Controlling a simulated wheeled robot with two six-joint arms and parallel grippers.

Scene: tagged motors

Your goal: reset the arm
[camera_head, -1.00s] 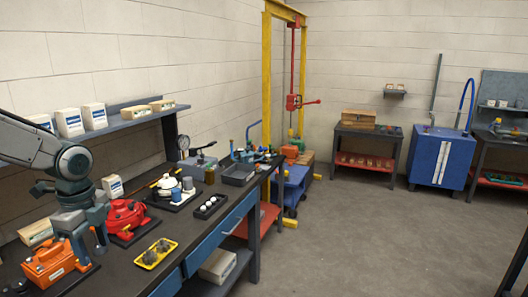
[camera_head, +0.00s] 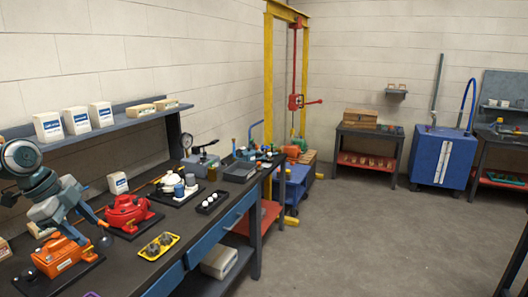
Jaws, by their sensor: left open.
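My left arm comes in at the left edge, folded over the workbench. My left gripper (camera_head: 88,231) is open and tilted, with nothing seen between its fingers. It shows above and in front of an orange motor (camera_head: 60,258) on a dark base plate with a pale label; part of the motor is hidden behind it. A red motor (camera_head: 127,211) on a dark plate stands just right of the gripper. Whether the gripper touches either motor I cannot tell. My right gripper is not in view.
The dark workbench (camera_head: 135,279) also holds a yellow tray (camera_head: 159,246) with grey parts, a black tray (camera_head: 212,202) with white balls, and a white pot with cups. A shelf (camera_head: 130,119) with boxes runs above. Open floor (camera_head: 350,235) lies to the right.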

